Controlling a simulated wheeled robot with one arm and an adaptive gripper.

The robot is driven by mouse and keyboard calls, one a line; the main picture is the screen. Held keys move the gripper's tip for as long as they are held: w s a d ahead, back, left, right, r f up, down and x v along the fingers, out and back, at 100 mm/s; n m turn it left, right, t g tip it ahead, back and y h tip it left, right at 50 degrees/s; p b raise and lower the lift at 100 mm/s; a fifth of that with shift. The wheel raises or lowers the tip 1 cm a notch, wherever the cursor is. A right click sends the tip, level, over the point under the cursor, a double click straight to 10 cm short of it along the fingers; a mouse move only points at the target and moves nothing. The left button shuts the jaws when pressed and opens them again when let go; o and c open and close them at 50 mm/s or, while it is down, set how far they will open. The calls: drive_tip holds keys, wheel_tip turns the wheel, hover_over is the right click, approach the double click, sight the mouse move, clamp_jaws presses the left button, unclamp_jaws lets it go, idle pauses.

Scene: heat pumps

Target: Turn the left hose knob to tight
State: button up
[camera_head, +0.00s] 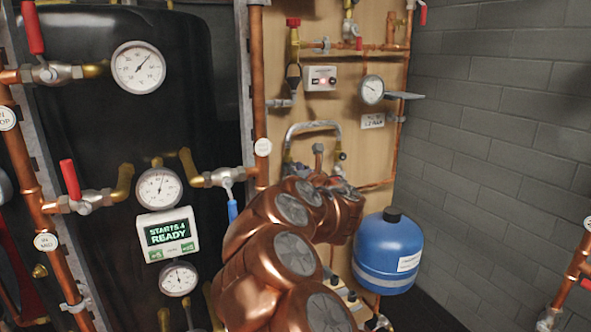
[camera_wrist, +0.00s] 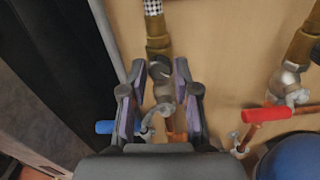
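In the wrist view, the left hose line comes down from the top as a checkered braided hose (camera_wrist: 153,8) into a brass fitting (camera_wrist: 159,46). A silver valve body (camera_wrist: 160,74) sits just below it. I cannot tell exactly which part is the left hose knob. My gripper (camera_wrist: 159,72) is open, with one finger on each side of the silver valve body, just below the brass fitting. Contact cannot be made out. A blue lever (camera_wrist: 118,127) sticks out left behind the left finger. In the head view, my arm hides the gripper and this valve.
A second brass fitting (camera_wrist: 302,45) and a red lever (camera_wrist: 270,113) are on the right. A blue tank (camera_head: 388,252) stands right of my arm. A black tank (camera_head: 110,110) with gauges is on the left. Copper pipes (camera_head: 259,90) run up the wooden board (camera_head: 345,150).

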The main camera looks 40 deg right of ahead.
clamp_jaws()
